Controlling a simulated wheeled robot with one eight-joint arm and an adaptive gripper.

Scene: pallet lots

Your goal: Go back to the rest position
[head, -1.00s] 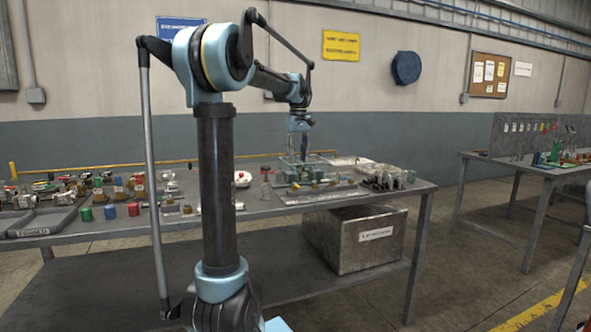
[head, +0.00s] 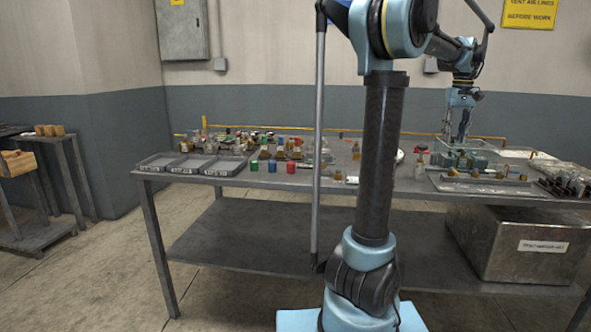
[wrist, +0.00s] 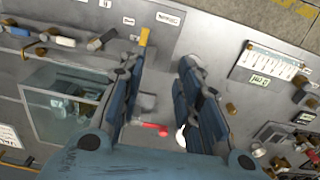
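My gripper (head: 457,138) hangs from my raised arm over the right part of the workbench (head: 290,181), above or beside a clear glass-sided box (head: 482,158). The glass-sided box (wrist: 60,118) lies to the left of the fingers there. A small red-topped item (wrist: 150,127) and a white round piece (wrist: 181,136) show low between the fingers, apparently on the bench. Contact with anything is not visible.
Grey labelled trays (head: 190,164) sit at the bench's left end. Blue, green and red pieces (head: 272,166) stand near the front edge. A steel bin (head: 500,248) is on the lower shelf. A smaller table (head: 45,190) stands far left, with clear floor between.

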